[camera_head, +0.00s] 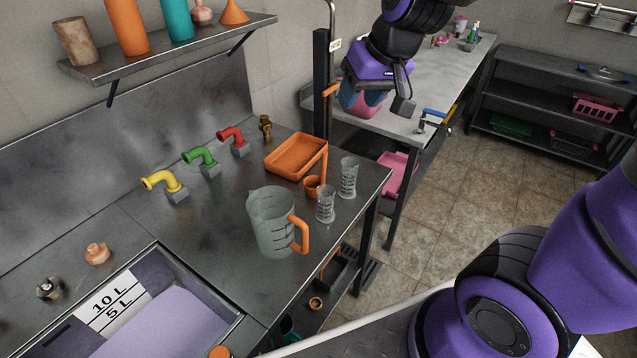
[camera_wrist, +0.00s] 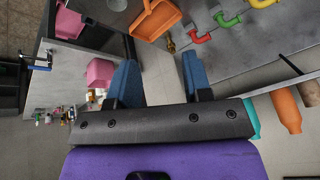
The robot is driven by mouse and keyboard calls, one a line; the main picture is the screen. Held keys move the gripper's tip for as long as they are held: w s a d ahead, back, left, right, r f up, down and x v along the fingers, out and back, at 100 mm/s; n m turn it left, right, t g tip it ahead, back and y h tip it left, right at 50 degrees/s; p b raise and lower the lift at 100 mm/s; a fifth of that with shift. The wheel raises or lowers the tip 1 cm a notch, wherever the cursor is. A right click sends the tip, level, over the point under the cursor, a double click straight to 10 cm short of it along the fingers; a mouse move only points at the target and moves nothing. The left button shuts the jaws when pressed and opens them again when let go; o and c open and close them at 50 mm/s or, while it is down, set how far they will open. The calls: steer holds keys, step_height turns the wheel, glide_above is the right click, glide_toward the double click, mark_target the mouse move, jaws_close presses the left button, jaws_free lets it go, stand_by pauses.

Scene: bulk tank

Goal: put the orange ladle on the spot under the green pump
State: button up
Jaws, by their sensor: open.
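An orange ladle (camera_head: 313,186) appears to stand on the steel counter (camera_head: 220,220), its small cup beside two clear measuring cups and its handle rising in front of the orange tray. The green pump (camera_head: 203,155) is a bent spout on a grey block, between the red and yellow ones; it also shows in the wrist view (camera_wrist: 228,19). The counter just in front of it looks bare. My gripper (camera_head: 366,100) is raised at the upper middle, beyond the counter's right end. In the wrist view its blue fingers (camera_wrist: 160,72) are apart with nothing between them.
The orange tray (camera_head: 292,155) lies behind the ladle. A large clear jug (camera_head: 273,222) with an orange handle stands in front. The red pump (camera_head: 233,138) and yellow pump (camera_head: 163,180) flank the green one. A shelf (camera_head: 180,50) hangs above. A pink tub (camera_head: 359,101) is behind my fingers.

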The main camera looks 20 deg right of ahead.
steer(key=h, duration=0.1)
glide_toward(323, 158)
steer(key=shift+h, duration=0.3)
steer(key=shift+w+x, duration=0.15)
steer(key=shift+x, duration=2.7)
steer(key=shift+w+x, duration=0.15)
steer(key=shift+x, duration=2.65)
steer(key=shift+r, duration=0.1)
jaws_close()
